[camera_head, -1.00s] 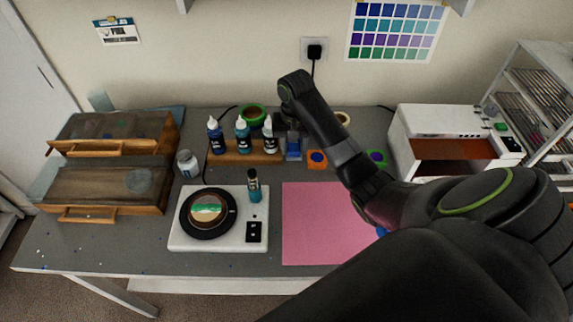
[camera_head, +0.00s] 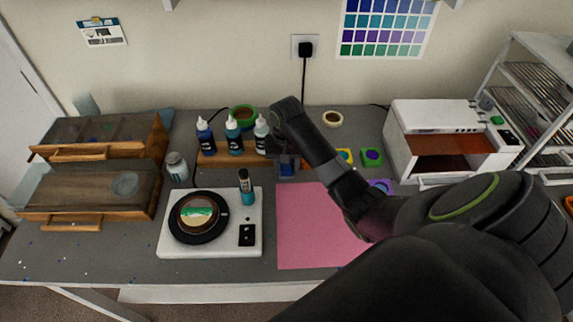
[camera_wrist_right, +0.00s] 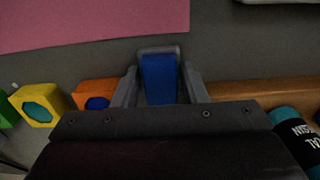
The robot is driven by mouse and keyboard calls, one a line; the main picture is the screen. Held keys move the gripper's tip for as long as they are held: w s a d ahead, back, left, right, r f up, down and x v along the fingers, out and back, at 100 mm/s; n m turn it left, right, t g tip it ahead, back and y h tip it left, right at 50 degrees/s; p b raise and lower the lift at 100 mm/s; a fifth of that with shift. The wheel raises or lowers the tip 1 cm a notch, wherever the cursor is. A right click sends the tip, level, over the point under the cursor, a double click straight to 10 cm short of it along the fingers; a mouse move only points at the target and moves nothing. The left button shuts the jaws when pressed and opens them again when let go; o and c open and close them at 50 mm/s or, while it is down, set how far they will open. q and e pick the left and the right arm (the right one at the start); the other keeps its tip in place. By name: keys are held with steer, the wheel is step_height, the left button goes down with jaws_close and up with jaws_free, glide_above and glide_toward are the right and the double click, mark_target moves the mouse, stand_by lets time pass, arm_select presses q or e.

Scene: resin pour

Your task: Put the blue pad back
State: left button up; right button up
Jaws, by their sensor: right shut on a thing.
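The blue pad (camera_head: 287,169) is a small blue block with a grey rim, and it sits between the fingers of my right gripper (camera_head: 286,161). The right wrist view shows the pad (camera_wrist_right: 159,75) with one finger on each side of it. The gripper is shut on the pad, just in front of the wooden bottle rack (camera_head: 228,159) and behind the pink mat (camera_head: 308,235). I cannot tell whether the pad touches the table. My left gripper is not in view.
Several bottles (camera_head: 234,138) stand on the rack beside the gripper. An orange block (camera_wrist_right: 88,90) and a yellow block (camera_wrist_right: 38,103) sit near the pad; a green block (camera_head: 371,156) is farther right. A white turntable unit (camera_head: 210,243) stands left of the mat.

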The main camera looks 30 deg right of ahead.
steer(key=o, duration=0.7)
steer(key=shift+f, duration=0.1)
steer(key=shift+c, duration=0.2)
steer(key=shift+r, duration=0.3)
step_height(320, 180, up, 5)
step_height(320, 180, up, 7)
steer(key=p, duration=0.7)
steer(key=shift+f, duration=0.15)
